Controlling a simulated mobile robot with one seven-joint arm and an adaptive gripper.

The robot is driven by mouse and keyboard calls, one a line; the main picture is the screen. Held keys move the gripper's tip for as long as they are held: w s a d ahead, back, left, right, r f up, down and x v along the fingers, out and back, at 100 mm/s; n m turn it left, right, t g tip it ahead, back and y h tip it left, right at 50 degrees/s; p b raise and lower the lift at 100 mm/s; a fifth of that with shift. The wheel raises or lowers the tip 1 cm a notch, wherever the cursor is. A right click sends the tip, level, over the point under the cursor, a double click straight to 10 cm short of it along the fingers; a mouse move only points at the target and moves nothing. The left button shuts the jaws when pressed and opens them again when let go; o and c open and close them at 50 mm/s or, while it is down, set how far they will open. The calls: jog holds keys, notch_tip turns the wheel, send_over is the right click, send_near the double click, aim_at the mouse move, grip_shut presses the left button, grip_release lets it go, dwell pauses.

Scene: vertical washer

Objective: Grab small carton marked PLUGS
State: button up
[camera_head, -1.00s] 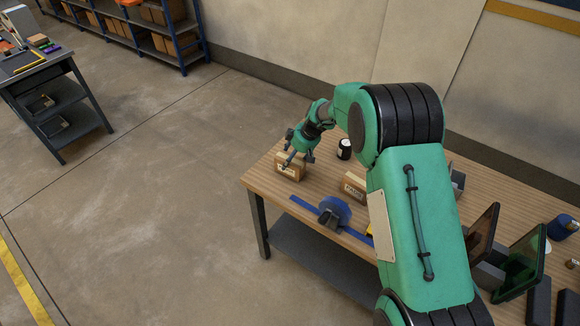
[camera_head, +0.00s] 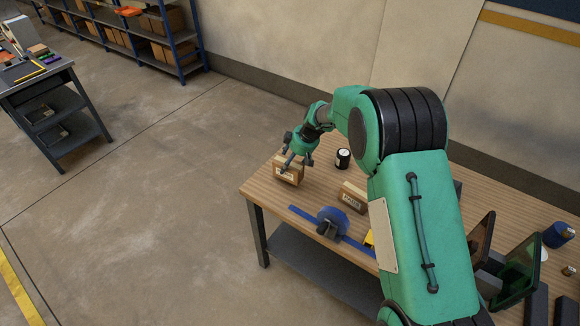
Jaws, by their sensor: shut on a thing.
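A small brown carton (camera_head: 287,174) with a pale label is at the far left end of the wooden workbench (camera_head: 262,194). The print on its label is too small to read here. My gripper (camera_head: 296,163) points down over this carton and is shut on it, with fingers against its upper part. The carton looks upright; any gap beneath it is hard to see. A second small carton (camera_head: 352,197) with dark lettering stands to the right on the bench, apart from my gripper. Its lettering is blurred.
A black jar (camera_head: 343,159) stands behind and between the cartons. Dark and green panels (camera_head: 519,270) and a blue container (camera_head: 558,235) are at the right. The floor left of the bench is clear.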

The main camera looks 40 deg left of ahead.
jog(key=s+d+r, duration=0.1)
jog(key=s+d, duration=1)
jog(key=shift+d+r, duration=0.3)
jog(key=shift+r, duration=0.05)
dwell(0.5)
